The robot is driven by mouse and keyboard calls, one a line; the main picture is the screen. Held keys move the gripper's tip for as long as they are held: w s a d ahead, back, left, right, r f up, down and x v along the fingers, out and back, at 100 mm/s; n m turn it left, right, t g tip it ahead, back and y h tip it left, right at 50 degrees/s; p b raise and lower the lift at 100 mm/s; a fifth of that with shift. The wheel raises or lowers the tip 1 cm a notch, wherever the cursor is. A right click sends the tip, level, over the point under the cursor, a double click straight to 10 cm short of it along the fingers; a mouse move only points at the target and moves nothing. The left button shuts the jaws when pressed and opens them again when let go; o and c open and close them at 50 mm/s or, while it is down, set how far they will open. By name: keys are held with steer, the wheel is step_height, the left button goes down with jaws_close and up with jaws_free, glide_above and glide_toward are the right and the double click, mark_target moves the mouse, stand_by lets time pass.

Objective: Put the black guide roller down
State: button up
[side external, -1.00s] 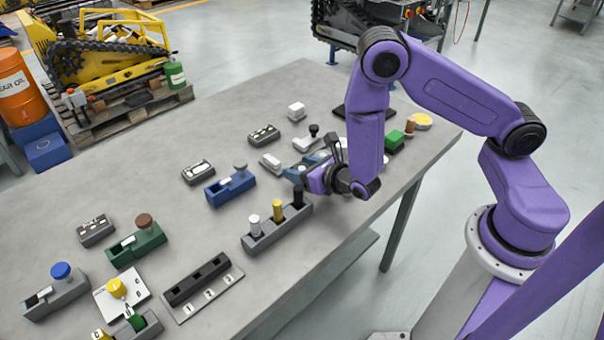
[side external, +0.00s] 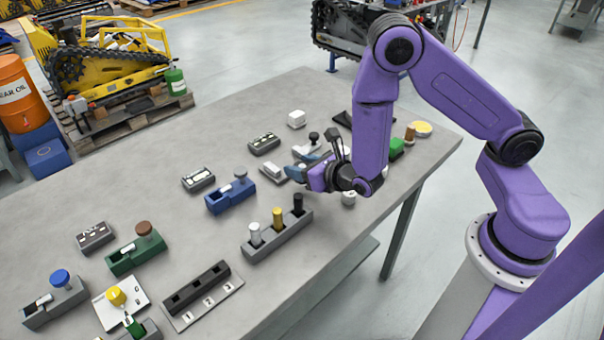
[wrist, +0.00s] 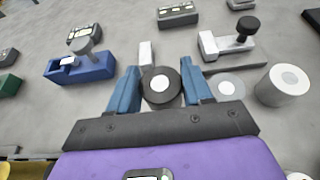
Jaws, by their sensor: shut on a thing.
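The black guide roller (wrist: 160,85), a short black cylinder with a pale centre, is between the two blue fingers of my gripper (wrist: 162,88) in the wrist view. The fingers are shut on its sides, and its pale end faces the camera. In the side external view my gripper (side external: 305,162) is over the far right part of the table, beside a grey fixture with a black knob (side external: 313,137). The roller cannot be made out there, and its height above the table is unclear.
A white roller (wrist: 285,85) and a flat grey disc (wrist: 229,88) lie right of my fingers in the wrist view. A grey rack (side external: 284,238) holds white, yellow and black pegs. A blue fixture (side external: 228,199) stands left. Bare table lies between the fixtures.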

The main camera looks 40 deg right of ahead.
step_height(320, 180, up, 6)
steer(key=shift+r, duration=0.15)
steer(key=shift+s+r, duration=0.1)
steer(key=shift+r, duration=0.35)
steer(key=s+d+r+m+h, duration=0.2)
steer(key=s+r+m+h, duration=0.2)
steer(key=g+h, duration=0.1)
glide_above(302, 166)
steer(key=w+d, duration=0.2)
steer(key=w, duration=0.2)
steer(key=shift+f, duration=2)
steer(key=shift+m, duration=0.3)
steer(key=w+f, duration=0.2)
steer(key=f, duration=0.1)
steer(key=w+a+f, duration=0.1)
steer(key=w+f, duration=0.1)
steer(key=shift+w+f, duration=0.1)
steer(key=shift+f, duration=0.15)
steer(key=shift+w+f, duration=0.15)
steer(key=shift+f, duration=1.55)
steer(key=shift+f, duration=0.25)
steer(key=o, duration=1.2)
steer(key=shift+a+f, duration=0.1)
